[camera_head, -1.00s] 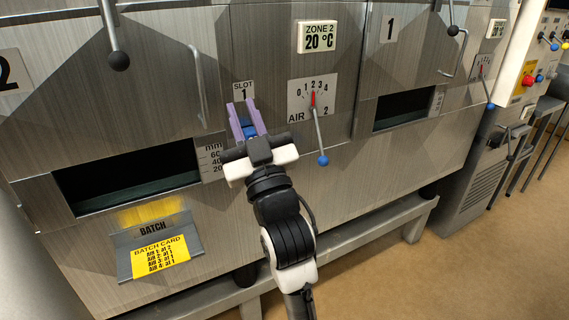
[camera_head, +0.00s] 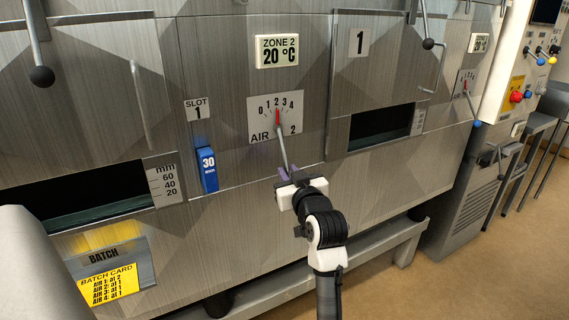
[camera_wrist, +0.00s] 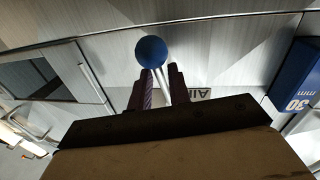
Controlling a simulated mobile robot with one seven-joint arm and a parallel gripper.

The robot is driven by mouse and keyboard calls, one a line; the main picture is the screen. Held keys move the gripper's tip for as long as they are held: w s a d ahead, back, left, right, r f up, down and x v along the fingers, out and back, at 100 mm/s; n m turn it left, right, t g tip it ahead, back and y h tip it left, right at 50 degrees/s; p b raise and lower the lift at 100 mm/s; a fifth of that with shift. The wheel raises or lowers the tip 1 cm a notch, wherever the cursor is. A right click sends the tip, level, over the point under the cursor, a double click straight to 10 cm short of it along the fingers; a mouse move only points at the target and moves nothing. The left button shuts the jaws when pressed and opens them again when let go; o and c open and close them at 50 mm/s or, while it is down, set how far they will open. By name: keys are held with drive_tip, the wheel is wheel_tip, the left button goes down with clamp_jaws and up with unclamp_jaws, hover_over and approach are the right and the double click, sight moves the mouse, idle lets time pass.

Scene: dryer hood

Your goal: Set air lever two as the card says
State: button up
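Air lever two (camera_head: 282,150) hangs from its dial plate (camera_head: 290,128), tilted slightly right at its lower end. Its red pointer stands at about 2 on the 0-to-4 scale. My gripper (camera_head: 290,172) is at the lever's lower end and hides its knob in the head view. In the wrist view the blue knob (camera_wrist: 151,50) lies just beyond the fingertips, and the rod runs between the two fingers (camera_wrist: 160,88). The fingers stand apart, with a gap beside the rod. The yellow batch card (camera_head: 108,286) reads Air 1 at 2, Air 2 at 1, Air 3 at 1, Air 4 at 1.
A blue 30 mm block (camera_head: 207,170) hangs below the slot 1 label (camera_head: 198,109), left of the lever. The zone 2 display (camera_head: 277,51) reads 20 °C. Open hatches lie on both sides. Another air lever (camera_head: 472,105) is farther right.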

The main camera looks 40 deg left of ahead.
sight(288, 171)
drive_tip(key=shift+x, duration=1.95)
clamp_jaws()
